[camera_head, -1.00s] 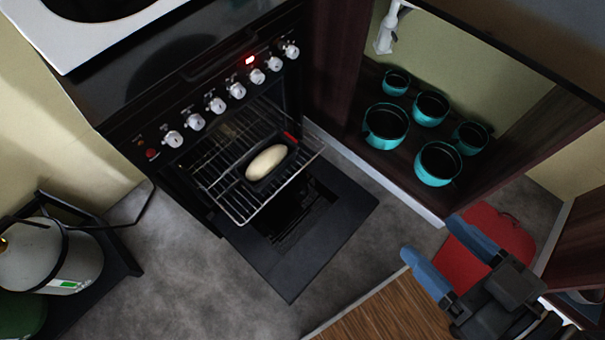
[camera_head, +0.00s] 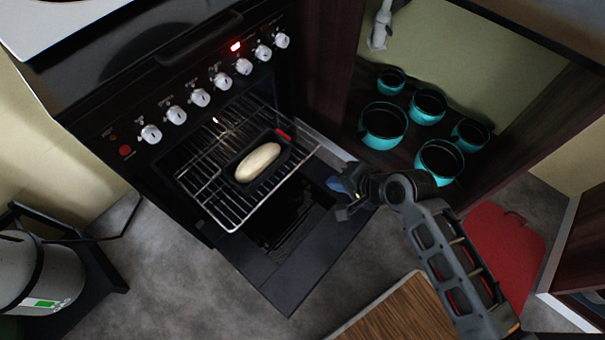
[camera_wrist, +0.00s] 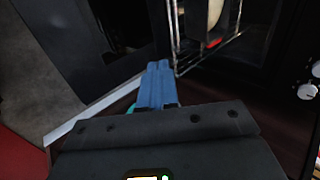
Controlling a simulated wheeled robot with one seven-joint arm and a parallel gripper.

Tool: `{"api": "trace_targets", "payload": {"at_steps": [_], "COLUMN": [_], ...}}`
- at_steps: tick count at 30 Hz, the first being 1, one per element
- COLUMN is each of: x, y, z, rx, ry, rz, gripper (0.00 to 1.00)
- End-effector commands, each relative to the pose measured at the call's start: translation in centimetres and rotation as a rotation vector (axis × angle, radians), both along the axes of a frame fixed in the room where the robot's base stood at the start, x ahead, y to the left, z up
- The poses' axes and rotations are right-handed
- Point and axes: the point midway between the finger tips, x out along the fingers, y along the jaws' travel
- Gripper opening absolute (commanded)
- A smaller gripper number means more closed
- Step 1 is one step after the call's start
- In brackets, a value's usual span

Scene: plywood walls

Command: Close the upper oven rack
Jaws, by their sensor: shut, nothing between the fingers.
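The upper oven rack (camera_head: 207,205) is a wire shelf sticking out of the open oven. A dark pan (camera_head: 285,151) with a pale loaf (camera_head: 257,162) stands on it. The oven door (camera_head: 303,270) hangs open and flat below the rack. My gripper (camera_head: 338,184) is shut and empty, to the right of the rack's front corner and apart from it in the head view. In the wrist view the blue fingers (camera_wrist: 158,84) are together, and the rack's wires (camera_wrist: 176,35) show just beyond them.
An open cupboard with several teal pots (camera_head: 383,125) stands right of the oven. A red seat (camera_head: 497,250) and a wooden top (camera_head: 400,312) are at lower right. A gas cylinder (camera_head: 38,280) stands at left. Grey floor is clear in front of the door.

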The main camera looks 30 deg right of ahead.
Motion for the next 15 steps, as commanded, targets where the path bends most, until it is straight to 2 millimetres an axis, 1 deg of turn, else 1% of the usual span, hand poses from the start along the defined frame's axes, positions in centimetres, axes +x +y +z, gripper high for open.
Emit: {"api": "trace_targets", "payload": {"at_steps": [1,4,7,11,15], "x": [0.4,0.8,1.5,3.0,4.7], "y": [0.0,0.1,0.3,0.7,1.2], "z": [-0.1,-0.6,-1.4,-3.1,-5.3], "rx": [0.010,0.020,0.020,0.018,0.017], "ry": [0.004,0.010,0.009,0.009,0.010], "rz": [-0.005,-0.009,-0.008,-0.006,-0.006], "gripper": [0.00,0.00,0.00,0.00,0.00]}}
